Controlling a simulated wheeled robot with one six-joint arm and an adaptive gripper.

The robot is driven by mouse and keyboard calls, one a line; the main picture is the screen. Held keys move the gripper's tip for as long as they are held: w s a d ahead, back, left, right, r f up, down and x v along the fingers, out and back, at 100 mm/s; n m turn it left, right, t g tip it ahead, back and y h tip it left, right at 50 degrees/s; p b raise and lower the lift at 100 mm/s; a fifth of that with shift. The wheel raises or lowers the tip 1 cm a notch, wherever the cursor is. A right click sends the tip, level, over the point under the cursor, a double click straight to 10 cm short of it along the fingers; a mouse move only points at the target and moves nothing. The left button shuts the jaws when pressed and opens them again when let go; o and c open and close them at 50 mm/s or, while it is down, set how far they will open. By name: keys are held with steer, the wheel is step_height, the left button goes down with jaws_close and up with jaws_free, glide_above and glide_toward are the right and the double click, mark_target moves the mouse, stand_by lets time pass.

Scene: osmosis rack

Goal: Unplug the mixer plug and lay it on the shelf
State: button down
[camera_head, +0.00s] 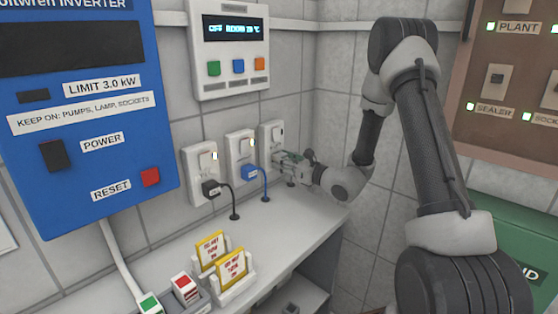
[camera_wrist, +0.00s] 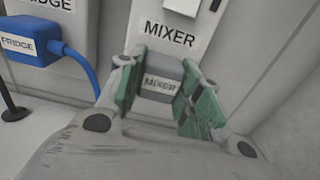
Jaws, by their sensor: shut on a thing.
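The mixer plug (camera_wrist: 162,81) is a grey block labelled MIXER, seen in the wrist view just below the MIXER label on its socket plate (camera_wrist: 172,38). My gripper (camera_wrist: 158,92) has its green-padded fingers on both sides of the plug and is shut on it. The plug appears to be at the socket; I cannot tell whether it is fully seated. In the head view my gripper (camera_head: 290,158) reaches the rightmost wall socket (camera_head: 270,135) and hides the plug. The white shelf (camera_head: 285,215) runs below the sockets.
A blue fridge plug (camera_head: 249,172) and a black plug (camera_head: 211,188) sit in the sockets to the left, with cords down to the shelf. Yellow cards in holders (camera_head: 232,268) and a red switch (camera_head: 185,288) stand at the shelf's front left. The shelf's middle is clear.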

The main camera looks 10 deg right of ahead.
steer(key=shift+v, duration=2.6)
steer(key=shift+r, duration=0.1)
